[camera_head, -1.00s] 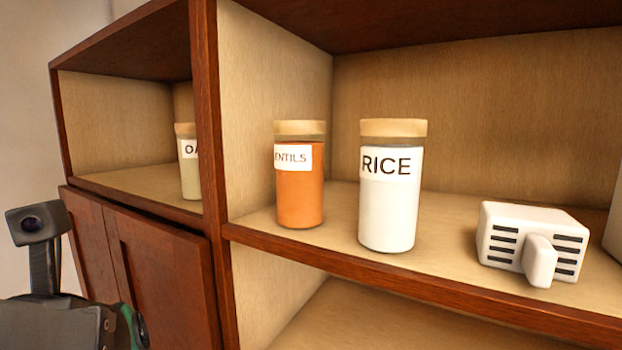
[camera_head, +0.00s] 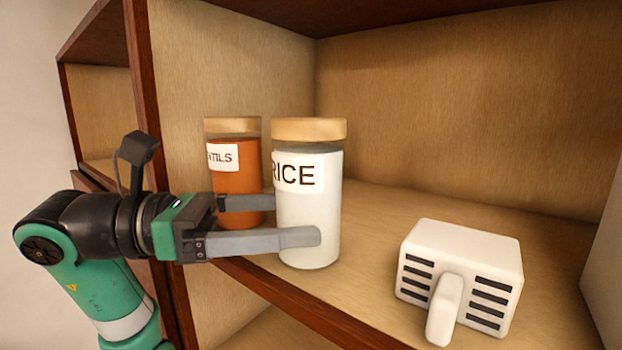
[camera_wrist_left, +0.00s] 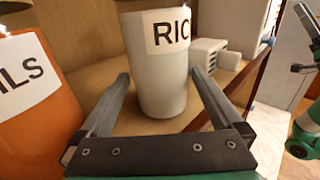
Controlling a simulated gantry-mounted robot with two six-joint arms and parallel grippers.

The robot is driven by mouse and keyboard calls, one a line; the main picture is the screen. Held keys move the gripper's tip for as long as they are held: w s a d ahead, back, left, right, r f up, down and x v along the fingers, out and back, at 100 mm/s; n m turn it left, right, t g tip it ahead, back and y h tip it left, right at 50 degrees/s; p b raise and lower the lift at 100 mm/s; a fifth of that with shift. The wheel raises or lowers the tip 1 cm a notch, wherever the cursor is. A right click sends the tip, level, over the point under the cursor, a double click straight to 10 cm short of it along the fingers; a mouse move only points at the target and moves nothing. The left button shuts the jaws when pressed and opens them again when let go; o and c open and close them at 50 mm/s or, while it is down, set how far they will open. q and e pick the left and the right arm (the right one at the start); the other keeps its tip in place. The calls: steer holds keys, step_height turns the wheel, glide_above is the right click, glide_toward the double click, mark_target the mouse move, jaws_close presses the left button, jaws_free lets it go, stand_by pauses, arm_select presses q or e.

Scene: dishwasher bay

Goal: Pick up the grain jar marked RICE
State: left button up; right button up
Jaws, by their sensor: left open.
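The RICE jar (camera_head: 309,210) is white with a tan lid and stands upright on the shelf. In the left wrist view, the RICE jar (camera_wrist_left: 158,75) is straight ahead, between the two fingers. My left gripper (camera_head: 290,222) is open at the lower half of the jar, with one finger in front of it and the other reaching behind it. In the wrist view, my left gripper (camera_wrist_left: 160,88) has the jar at its fingertips, with a gap beside the left finger.
The orange LENTILS jar (camera_head: 235,180) stands close behind and left of the RICE jar; it also shows in the wrist view (camera_wrist_left: 38,115). A white slotted box (camera_head: 460,275) is to the right. The shelf's front edge (camera_head: 300,305) and upright divider (camera_head: 145,90) are near my arm.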

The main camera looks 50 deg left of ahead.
mark_target(337, 213)
arm_select(q)
steer(key=shift+p+x, duration=0.95)
steer(key=shift+x, duration=1.85)
steer(key=shift+s+r, duration=0.1)
jaws_close()
